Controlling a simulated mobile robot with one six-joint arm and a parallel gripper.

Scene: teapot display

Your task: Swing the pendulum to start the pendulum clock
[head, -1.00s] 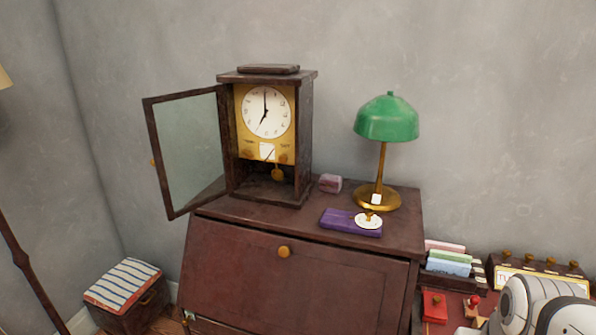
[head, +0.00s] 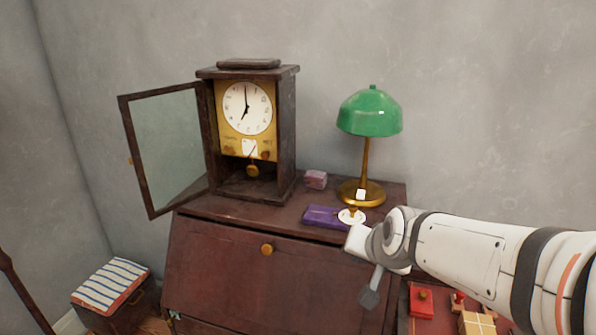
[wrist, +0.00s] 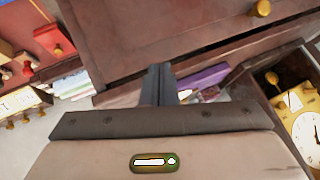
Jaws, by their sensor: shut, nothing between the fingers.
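The pendulum clock (head: 287,125) stands on the dark wooden desk in the head view. Its white dial (head: 247,108) reads about seven. Its glass door (head: 168,140) is swung open to the left. The round brass pendulum bob (head: 252,171) hangs below the dial in the open case, and it also shows at the right of the wrist view (wrist: 272,78). My gripper (wrist: 160,72) is shut and empty in the wrist view. It is apart from the clock. In the head view my arm reaches in from the right, before the desk's right part.
A green lamp (head: 370,112), a purple case (head: 322,217) and a small pink box (head: 316,180) stand on the desk right of the clock. Brass knob (head: 267,249) sits on the desk front. A striped stool (head: 108,284) is at lower left. Red box (head: 421,300) lies lower right.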

